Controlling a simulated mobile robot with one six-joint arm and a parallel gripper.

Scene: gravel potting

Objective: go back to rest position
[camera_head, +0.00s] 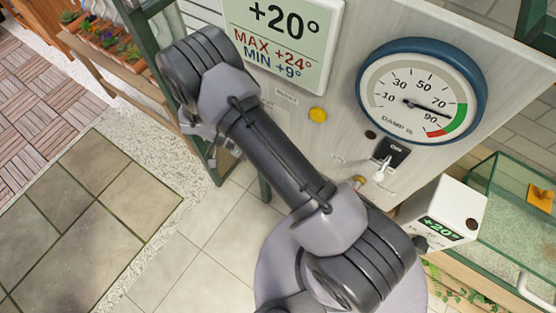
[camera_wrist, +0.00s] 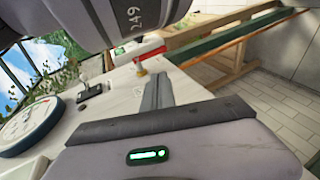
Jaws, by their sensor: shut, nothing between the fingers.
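My gripper (camera_wrist: 158,80) is shut and empty. In the wrist view its grey fingers point away over the white panel, and I see nothing between them. In the head view my arm is folded across the middle, and only a small part of the gripper (camera_head: 197,128) shows below the arm's upper end. The fingertips cannot be made out clearly there. The gripper holds no object.
The white panel carries a +20° display (camera_head: 283,35), a round damp gauge (camera_head: 422,93), a black switch (camera_head: 391,153) and a yellow knob (camera_head: 318,115). A white box (camera_head: 446,213) and a glass tank (camera_head: 510,200) stand right. Potted plants (camera_head: 105,35) stand upper left. Tiled floor (camera_head: 215,225) is clear.

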